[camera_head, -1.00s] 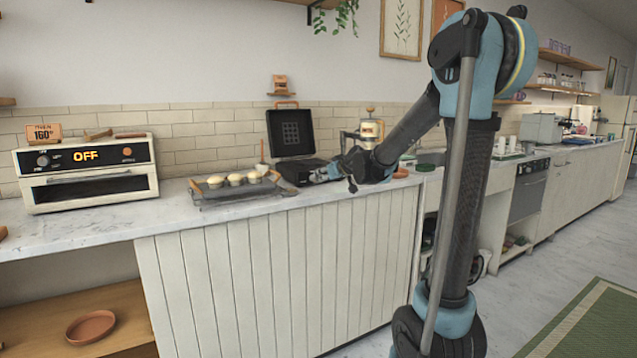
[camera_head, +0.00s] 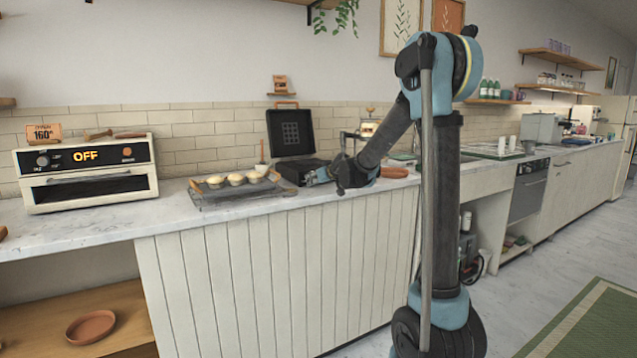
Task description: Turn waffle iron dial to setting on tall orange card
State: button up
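The waffle iron (camera_head: 290,132) stands on the counter with its black lid raised. Its dark base (camera_head: 296,168) is partly covered by my gripper (camera_head: 314,177), which is at the base's front right. The gripper fingers are small and dark, and I cannot tell whether they are open or shut or touching the iron. The dial is not distinguishable. A small orange card (camera_head: 280,83) stands on a little wall ledge above the iron; its marking is too small to read. Another orange card (camera_head: 44,132), wider, stands on the oven and reads 160°.
A white oven (camera_head: 88,190) showing OFF stands at the far left. A metal appliance (camera_head: 367,130) is behind my arm. The marble counter (camera_head: 100,232) is clear in front of the oven.

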grip_shut()
jog(key=shift+d, duration=0.15)
jog(key=shift+m, duration=0.3)
jog(key=shift+w+r, duration=0.1)
jog(key=m+y, duration=0.1)
jog(key=m+g+y, duration=0.1)
jog(key=m, duration=0.1)
jog(key=shift+w+d, duration=0.15)
jog(key=shift+d, duration=0.05)
jog(key=m+y, duration=0.2)
jog(key=m, duration=0.1)
jog(key=shift+d+m+g, duration=0.1)
jog(key=shift+m+g, duration=0.2)
jog(key=shift+g, duration=0.1)
